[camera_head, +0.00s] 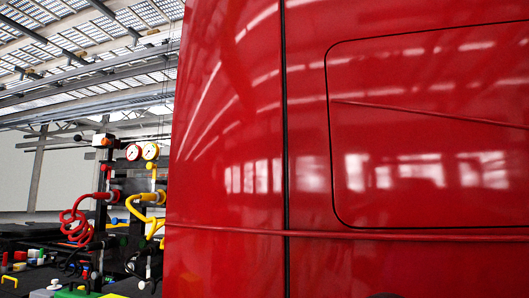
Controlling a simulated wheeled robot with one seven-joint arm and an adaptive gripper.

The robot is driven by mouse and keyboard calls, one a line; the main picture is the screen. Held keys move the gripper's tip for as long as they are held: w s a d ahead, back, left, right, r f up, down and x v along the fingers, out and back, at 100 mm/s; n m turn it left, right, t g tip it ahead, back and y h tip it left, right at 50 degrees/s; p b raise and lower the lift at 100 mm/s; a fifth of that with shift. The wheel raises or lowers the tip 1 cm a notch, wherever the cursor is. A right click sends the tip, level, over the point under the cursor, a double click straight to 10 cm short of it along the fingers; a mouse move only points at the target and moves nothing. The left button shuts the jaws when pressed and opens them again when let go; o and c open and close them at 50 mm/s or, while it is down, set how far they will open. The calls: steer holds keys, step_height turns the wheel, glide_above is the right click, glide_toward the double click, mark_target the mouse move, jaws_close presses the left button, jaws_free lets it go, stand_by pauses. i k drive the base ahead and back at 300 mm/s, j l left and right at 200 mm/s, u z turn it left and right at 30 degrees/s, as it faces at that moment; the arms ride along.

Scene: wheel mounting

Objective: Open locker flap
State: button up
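A locker flap (430,140) is set in a glossy red vehicle side panel at the right of the head view. A thin dark seam with rounded left corners outlines it, and its right side runs out of the picture. The flap lies flush with the panel around it and looks closed. A slanting crease crosses its upper half. No handle shows on the visible part. My gripper is not in view. A small dark shape at the bottom edge, right of the middle, is too cut off to identify.
The red body (225,150) fills the middle and right, with a vertical seam left of the flap and a horizontal ridge below.

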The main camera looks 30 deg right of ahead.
mark_target(431, 128)
steer(key=z, duration=1.6)
